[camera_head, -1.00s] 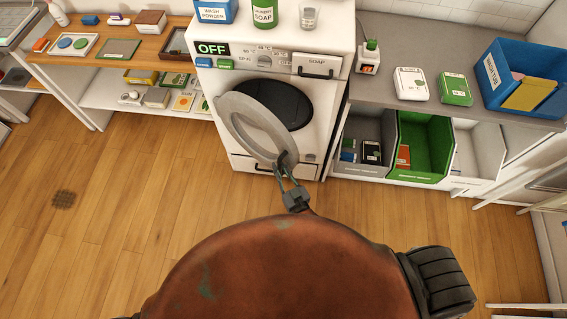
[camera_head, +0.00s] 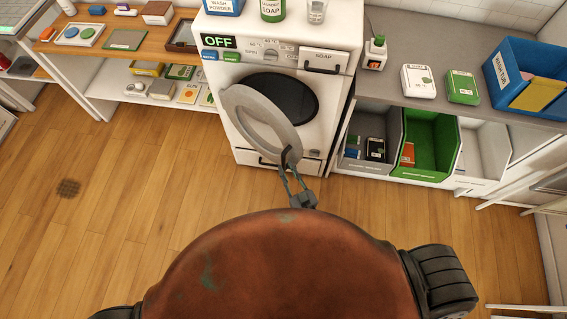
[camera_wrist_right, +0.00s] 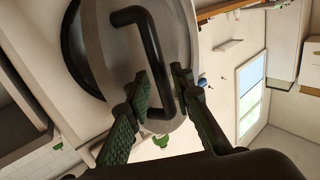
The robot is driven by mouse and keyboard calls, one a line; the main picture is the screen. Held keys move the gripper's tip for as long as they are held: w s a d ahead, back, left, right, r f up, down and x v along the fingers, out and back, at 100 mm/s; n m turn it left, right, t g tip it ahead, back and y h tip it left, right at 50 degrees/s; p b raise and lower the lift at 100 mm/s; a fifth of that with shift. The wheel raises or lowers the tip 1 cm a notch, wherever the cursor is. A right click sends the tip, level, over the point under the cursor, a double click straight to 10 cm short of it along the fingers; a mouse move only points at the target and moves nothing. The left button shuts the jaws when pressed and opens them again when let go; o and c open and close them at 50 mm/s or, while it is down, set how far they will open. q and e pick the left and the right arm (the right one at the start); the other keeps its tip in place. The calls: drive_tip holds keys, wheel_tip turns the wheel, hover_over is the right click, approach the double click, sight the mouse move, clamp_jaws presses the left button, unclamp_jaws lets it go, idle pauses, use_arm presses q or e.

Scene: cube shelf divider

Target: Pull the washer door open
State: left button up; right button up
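The white washer (camera_head: 230,85) stands at the back centre with its dark drum opening (camera_head: 300,98) showing. Its round grey door (camera_head: 237,107) is swung partly open toward me, hinged on the left side. The door also shows in the right wrist view (camera_wrist_right: 105,60), with a black bar handle (camera_wrist_right: 143,40). My right gripper (camera_head: 288,162) is at the door's lower right edge. My left gripper is not in view.
A grey counter (camera_head: 430,50) with a blue tub (camera_head: 497,78) stands right of the washer, with open bins (camera_head: 437,150) below. A wooden shelf unit (camera_head: 80,60) stands left. The wooden floor (camera_head: 150,190) in front is clear.

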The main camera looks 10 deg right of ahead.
drive_tip(key=v, duration=0.8)
drive_tip(key=shift+c, duration=0.3)
